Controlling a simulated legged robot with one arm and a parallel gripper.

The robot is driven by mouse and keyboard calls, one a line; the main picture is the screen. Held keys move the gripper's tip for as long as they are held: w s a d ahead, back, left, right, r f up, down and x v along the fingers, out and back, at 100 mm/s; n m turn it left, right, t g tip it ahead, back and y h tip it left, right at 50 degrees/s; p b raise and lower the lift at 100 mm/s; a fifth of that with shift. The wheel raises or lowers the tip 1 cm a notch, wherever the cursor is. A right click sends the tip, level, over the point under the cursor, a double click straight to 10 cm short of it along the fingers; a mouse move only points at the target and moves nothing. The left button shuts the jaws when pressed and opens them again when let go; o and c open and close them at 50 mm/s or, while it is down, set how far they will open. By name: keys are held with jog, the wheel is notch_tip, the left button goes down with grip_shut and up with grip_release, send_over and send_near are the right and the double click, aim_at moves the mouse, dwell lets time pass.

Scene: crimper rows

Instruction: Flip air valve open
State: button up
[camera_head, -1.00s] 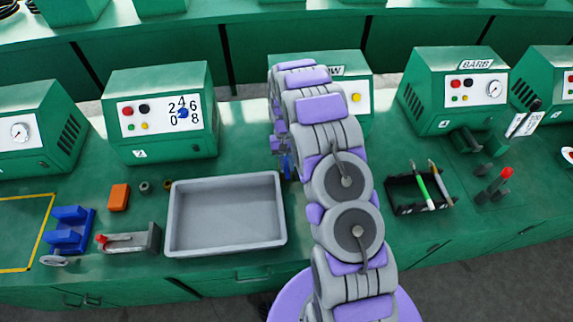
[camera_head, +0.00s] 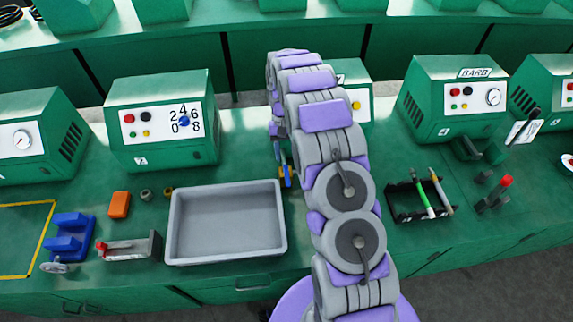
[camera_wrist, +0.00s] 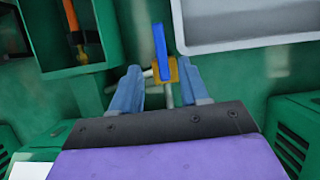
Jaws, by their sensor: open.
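The air valve (camera_wrist: 173,68) has a small yellow body on thin grey pipe, with a long blue lever (camera_wrist: 160,47) pointing up in the wrist view. In the head view the valve (camera_head: 286,178) shows as a small yellow and blue piece between the grey tray and my arm. My gripper (camera_wrist: 159,68) is open, with its two blue-grey fingers on either side of the valve body's pipework. The lever stands beyond the fingertips, roughly between them. I cannot tell whether a finger touches the valve. In the head view my arm hides most of the gripper.
The grey tray (camera_head: 174,225) stands just left of the valve. A black holder with pens (camera_head: 408,216) is right of my arm. Green machine boxes (camera_head: 160,100) line the back. A red-tipped lever (camera_head: 505,181) stands farther right.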

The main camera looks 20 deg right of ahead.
jog(key=v, duration=0.9)
jog(key=shift+p, duration=0.3)
jog(key=shift+r, duration=0.1)
